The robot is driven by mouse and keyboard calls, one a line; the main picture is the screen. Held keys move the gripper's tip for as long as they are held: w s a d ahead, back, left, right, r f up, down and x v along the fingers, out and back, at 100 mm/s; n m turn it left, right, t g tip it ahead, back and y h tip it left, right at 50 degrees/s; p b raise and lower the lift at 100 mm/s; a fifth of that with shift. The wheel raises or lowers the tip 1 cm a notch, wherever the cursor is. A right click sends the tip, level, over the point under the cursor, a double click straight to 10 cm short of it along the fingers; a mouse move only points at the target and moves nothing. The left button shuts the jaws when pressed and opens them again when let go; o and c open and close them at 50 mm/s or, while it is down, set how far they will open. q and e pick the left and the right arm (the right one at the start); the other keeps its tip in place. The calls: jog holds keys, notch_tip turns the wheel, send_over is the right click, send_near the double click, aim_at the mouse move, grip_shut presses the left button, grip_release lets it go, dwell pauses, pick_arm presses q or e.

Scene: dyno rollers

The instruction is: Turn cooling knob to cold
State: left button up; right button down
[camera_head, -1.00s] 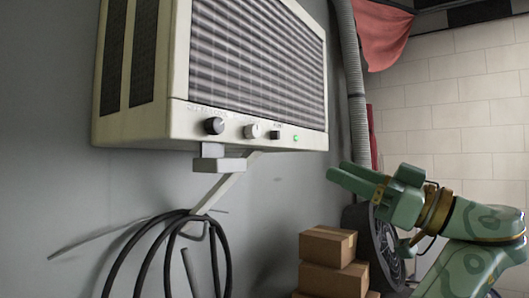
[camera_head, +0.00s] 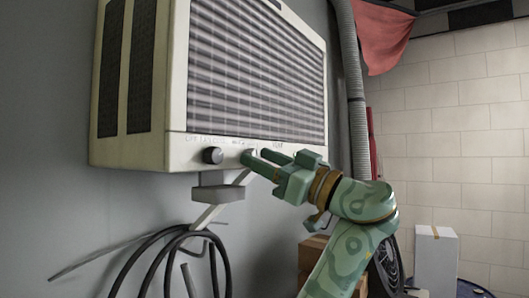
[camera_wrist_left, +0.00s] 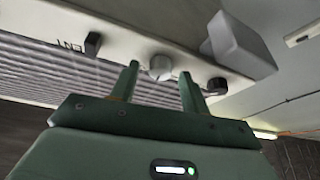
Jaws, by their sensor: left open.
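The wall-mounted cooling unit (camera_head: 175,150) has a row of controls along its lower front panel. A dark knob (camera_head: 212,155) shows in the head view, left of my gripper, and in the wrist view (camera_wrist_left: 217,86). A pale silver knob (camera_wrist_left: 161,67) lies between my fingertips in the wrist view; in the head view a finger mostly hides it. A black switch (camera_wrist_left: 93,44) sits beside lettering only partly readable. My left gripper (camera_head: 256,154) is open, its fingers pointing at the panel; contact with the silver knob cannot be told. My right gripper is not in view.
A bracket (camera_head: 218,193) juts out under the unit, with a coiled black hose (camera_head: 185,240) below it. Cardboard boxes (camera_head: 312,250) stand behind my arm. A white box (camera_head: 436,255) is at the right. A ribbed duct (camera_head: 357,110) runs down beside the unit.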

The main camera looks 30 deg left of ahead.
pick_arm(q)
jog(key=c, duration=1)
jog(key=shift+s+f+m+t+b, duration=0.1)
jog(key=shift+m+t+b, duration=0.7)
jog(key=shift+m, duration=0.4)
jog(key=shift+s+f+m+t+b, duration=0.1)
jog(key=shift+m+t+b, duration=0.5)
jog(key=shift+m+b, duration=0.45)
jog(key=m+t+h, duration=0.1)
jog(key=m+t, duration=0.1)
jog(key=m, duration=0.2)
jog(key=m+t+h, duration=0.1)
jog(key=m+t, duration=0.1)
jog(key=m, duration=0.3)
jog(key=m+t+b, duration=0.1)
jog(key=m+t, duration=0.1)
jog(key=m, duration=0.2)
jog(key=shift+s+r+h, duration=0.2)
jog(key=shift+r+h, duration=0.2)
jog(key=m+h+p, duration=0.1)
jog(key=m, duration=0.3)
jog(key=shift+r+p, duration=0.15)
jog(key=shift+p, duration=0.2)
jog(key=shift+s+m+t+h+p, duration=0.1)
jog(key=shift+m+t+h+p, duration=0.45)
jog(key=shift+m, duration=0.7)
